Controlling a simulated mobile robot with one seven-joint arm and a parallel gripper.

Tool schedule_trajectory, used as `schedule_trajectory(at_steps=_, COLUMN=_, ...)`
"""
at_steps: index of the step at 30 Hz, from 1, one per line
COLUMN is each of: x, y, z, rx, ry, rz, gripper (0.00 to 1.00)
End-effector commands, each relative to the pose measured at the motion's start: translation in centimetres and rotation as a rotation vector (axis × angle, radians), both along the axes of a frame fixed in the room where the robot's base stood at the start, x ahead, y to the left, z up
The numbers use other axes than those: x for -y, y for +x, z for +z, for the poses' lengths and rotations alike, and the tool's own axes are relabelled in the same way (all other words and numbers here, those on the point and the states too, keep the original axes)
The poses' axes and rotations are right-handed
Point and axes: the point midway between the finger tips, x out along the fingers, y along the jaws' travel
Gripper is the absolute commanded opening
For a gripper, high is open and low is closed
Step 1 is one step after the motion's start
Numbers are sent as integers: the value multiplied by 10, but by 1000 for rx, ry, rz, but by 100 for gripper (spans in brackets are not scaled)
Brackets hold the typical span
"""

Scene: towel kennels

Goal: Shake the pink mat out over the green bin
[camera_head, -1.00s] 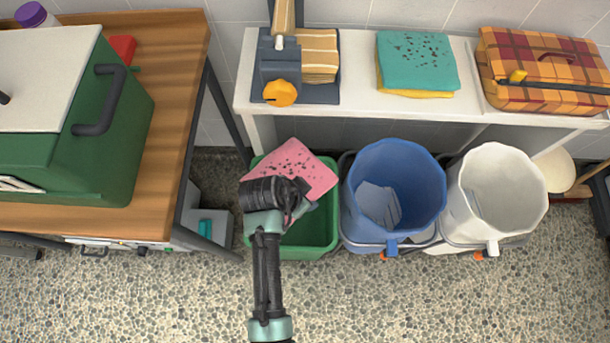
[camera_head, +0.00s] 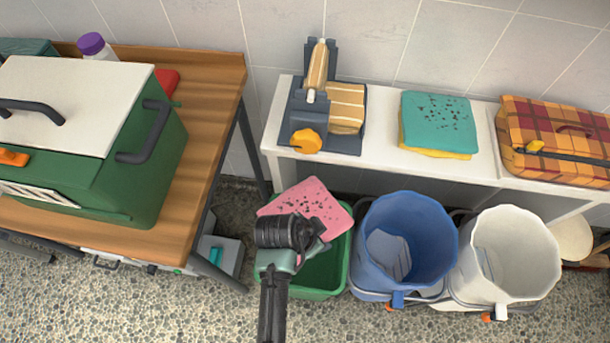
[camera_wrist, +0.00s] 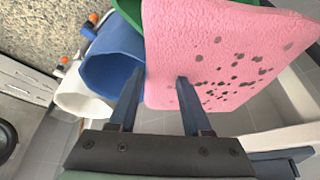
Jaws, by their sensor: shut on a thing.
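The pink mat (camera_head: 312,195) is speckled with dark bits and hangs slanted above the back part of the green bin (camera_head: 325,270). It fills much of the wrist view (camera_wrist: 215,55), with the dark bits on the face towards the camera. My gripper (camera_head: 316,236) is at the mat's near edge, shut on it; its two fingers (camera_wrist: 158,92) show around that edge in the wrist view. The bin's inside is partly hidden by the mat and my arm, and what shows of it looks empty.
A blue bin (camera_head: 408,235) and a white bin (camera_head: 510,250) stand right of the green one. A white shelf (camera_head: 380,165) above holds a slicer-like device (camera_head: 325,110), a speckled teal towel (camera_head: 438,120) and a plaid case (camera_head: 555,140). A wooden table (camera_head: 205,150) is at left.

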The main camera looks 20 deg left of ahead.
Motion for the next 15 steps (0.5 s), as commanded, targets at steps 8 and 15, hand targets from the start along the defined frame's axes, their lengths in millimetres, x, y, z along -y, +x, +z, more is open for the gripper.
schedule_trajectory(at_steps=8, x=0, y=0, z=23, rx=0, ry=-1, rz=0, gripper=0)
schedule_trajectory(at_steps=15, x=0, y=0, z=-26, rx=-2, ry=-1, rz=-2, gripper=0)
